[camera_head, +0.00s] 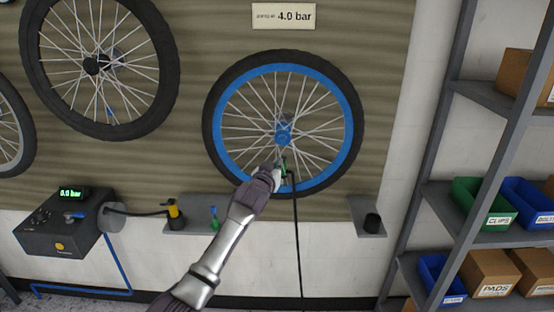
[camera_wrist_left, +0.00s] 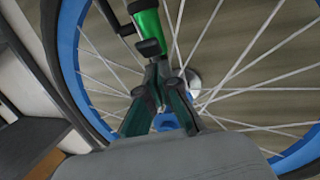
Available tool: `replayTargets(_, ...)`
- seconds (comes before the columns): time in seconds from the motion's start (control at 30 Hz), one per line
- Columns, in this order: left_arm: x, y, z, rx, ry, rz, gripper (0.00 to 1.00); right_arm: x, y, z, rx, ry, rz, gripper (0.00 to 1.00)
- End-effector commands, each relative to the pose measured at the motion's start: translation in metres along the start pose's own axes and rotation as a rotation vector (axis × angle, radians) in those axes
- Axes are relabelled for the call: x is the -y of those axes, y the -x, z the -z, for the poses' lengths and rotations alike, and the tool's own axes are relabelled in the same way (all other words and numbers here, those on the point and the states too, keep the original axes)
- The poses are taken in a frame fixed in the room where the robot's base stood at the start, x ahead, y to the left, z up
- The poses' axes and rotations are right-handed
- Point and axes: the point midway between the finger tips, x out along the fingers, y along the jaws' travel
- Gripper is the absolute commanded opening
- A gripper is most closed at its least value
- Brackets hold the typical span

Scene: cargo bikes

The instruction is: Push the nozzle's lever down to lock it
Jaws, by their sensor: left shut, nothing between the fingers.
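The blue-rimmed wheel (camera_head: 350,112) hangs on the wall panel. The nozzle (camera_wrist_left: 147,25), a green body with black ends, sits near its rim; in the head view it is small and partly covered by my left gripper. A black hose (camera_head: 296,235) hangs straight down from there. My left gripper (camera_wrist_left: 163,78) is shut and empty, its fingertips just by the black end of the nozzle in the picture. I cannot tell whether they touch. It also shows in the head view (camera_head: 279,172), in front of the lower wheel. The lever's position is unclear. My right gripper is out of view.
A sign (camera_head: 284,16) reads 4.0 bar. A dark pump box (camera_head: 62,228) with a green display (camera_head: 72,194) stands at the left. A narrow ledge (camera_head: 245,221) below the wheel holds small items. A shelf rack (camera_head: 490,95) with bins and boxes is at the right.

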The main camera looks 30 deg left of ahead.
Motion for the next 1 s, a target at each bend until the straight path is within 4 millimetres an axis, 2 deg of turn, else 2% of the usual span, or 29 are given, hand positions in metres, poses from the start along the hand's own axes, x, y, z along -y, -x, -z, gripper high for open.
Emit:
replayTargets(0.2, -0.001, 0.021, 0.003, 0.003, 0.001, -0.001, 0.00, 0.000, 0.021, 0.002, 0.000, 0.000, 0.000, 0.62)
replayTargets(0.7, 0.000, 0.071, 0.004, 0.003, 0.001, -0.001, 0.00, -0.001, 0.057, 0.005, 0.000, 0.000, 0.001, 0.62)
replayTargets(1.0, 0.000, 0.089, 0.002, 0.001, 0.000, 0.000, 0.00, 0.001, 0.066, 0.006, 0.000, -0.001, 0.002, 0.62)
